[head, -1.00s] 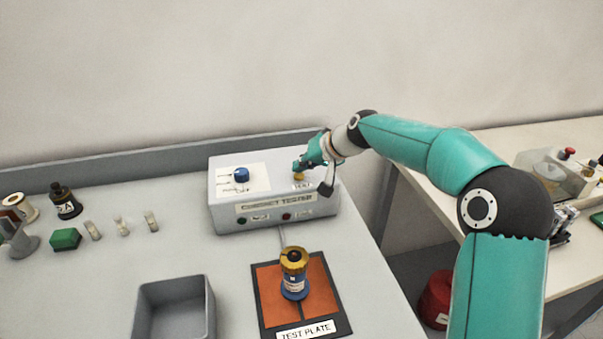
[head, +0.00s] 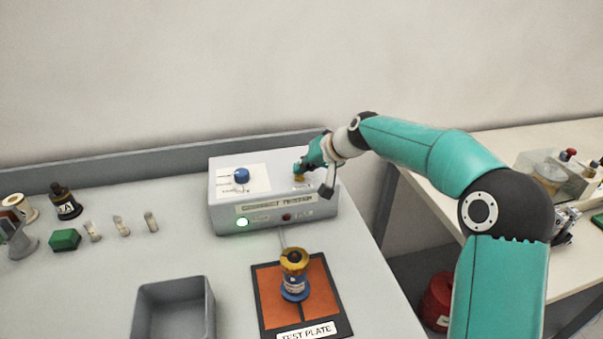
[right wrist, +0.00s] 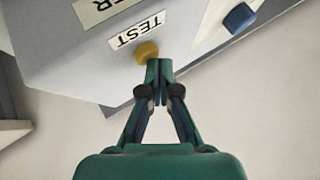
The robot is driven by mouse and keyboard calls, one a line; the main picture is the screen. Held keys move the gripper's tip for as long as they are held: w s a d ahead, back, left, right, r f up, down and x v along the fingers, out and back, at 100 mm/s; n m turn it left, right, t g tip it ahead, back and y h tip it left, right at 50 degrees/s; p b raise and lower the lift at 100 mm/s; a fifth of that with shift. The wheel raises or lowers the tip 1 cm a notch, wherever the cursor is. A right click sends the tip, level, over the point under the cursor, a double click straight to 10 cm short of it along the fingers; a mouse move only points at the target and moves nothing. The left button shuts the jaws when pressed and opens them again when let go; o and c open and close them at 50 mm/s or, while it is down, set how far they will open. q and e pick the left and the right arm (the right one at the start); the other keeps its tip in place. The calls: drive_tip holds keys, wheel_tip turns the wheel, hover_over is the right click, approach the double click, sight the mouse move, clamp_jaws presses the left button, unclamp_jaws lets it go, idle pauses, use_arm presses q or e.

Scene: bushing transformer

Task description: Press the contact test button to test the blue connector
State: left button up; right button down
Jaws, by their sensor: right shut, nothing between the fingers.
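The contact tester (head: 225,217) is a grey box at the back of the bench. Its yellow test button (head: 299,182) is on the top right and also shows in the right wrist view (right wrist: 147,51), beside a TEST label. My right gripper (head: 299,169) is shut and empty, with its fingertips at the button; in the right wrist view they (right wrist: 159,63) overlap its edge. The blue connector (head: 294,285), with a yellow top, stands upright on the orange test plate (head: 325,290). My left gripper is not in view.
A blue knob (head: 241,175) is on the tester's top left. An empty grey bin (head: 145,312) stands at the front. A green block (head: 64,240), a dark bottle (head: 66,204) and small parts are at left. A second bench (head: 520,145) is at right.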

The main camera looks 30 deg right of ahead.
sight(302, 176)
drive_tip(key=shift+r, duration=0.3)
wheel_tip(302, 176, up, 6)
drive_tip(key=p, duration=0.5)
drive_tip(key=shift+f, duration=0.1)
idle(0.8)
